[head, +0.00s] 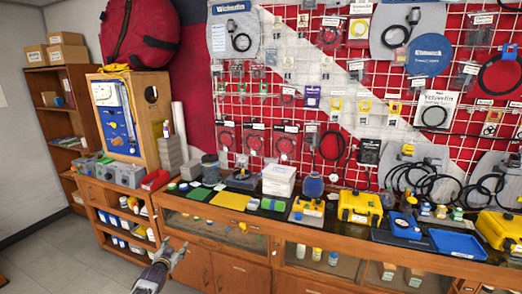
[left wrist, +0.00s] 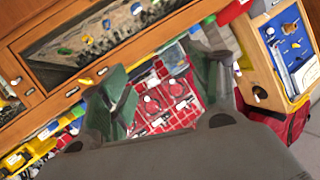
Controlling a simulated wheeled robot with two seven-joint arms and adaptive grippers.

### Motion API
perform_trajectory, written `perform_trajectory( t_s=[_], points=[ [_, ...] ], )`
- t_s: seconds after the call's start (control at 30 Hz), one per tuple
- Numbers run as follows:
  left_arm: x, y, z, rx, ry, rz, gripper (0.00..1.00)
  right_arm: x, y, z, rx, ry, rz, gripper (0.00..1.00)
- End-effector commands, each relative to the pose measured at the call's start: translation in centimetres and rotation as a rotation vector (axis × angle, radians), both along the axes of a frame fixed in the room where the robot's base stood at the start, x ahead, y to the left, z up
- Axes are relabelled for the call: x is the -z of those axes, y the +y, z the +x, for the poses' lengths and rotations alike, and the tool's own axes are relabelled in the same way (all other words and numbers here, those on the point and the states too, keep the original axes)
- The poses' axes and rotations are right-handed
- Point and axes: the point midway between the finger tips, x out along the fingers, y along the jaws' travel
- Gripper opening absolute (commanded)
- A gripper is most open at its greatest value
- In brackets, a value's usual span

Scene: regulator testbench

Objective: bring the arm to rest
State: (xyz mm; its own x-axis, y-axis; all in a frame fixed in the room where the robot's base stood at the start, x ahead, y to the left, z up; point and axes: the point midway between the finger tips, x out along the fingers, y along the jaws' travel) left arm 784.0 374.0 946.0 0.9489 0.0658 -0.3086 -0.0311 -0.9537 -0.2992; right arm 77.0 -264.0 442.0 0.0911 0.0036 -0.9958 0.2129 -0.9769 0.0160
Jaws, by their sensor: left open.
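My left gripper (head: 177,246) is at the lower left of the head view, in front of the wooden counter (head: 225,224). Its fingers point up and toward the counter's front. In the left wrist view the two dark green fingers of my left gripper (left wrist: 163,78) stand well apart, with nothing held between them. The red pegboard wall with hanging packets shows in the gap behind them. My right gripper is in neither view.
The counter top holds a yellow mat (head: 231,201), a white box (head: 279,179), yellow cases (head: 359,207) and a blue tray (head: 458,244). A wooden cabinet with a blue panel (head: 114,124) stands at left. Grey floor (head: 50,258) is free at lower left.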

Motion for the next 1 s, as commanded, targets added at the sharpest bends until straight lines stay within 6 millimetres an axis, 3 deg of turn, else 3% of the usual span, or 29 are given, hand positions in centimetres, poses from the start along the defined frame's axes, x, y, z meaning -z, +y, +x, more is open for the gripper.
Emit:
perform_trajectory(
  t_s=[0.03,0.1,0.4,0.67,1.0],
  points=[
    [2.4,-0.3,-1.1,0.000,0.035,-0.006,0.62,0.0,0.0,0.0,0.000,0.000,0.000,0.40],
    [5.3,-0.6,-2.5,-0.001,0.077,-0.010,0.62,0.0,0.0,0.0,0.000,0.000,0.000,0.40],
    [17.0,-1.9,-10.0,-0.006,0.257,-0.032,0.62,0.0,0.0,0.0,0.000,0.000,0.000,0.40],
    [26.0,-3.2,-17.9,-0.010,0.412,-0.048,0.62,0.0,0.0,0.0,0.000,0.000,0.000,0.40],
    [35.9,-5.1,-29.9,-0.014,0.611,-0.068,0.62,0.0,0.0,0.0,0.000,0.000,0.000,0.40]
  ],
)
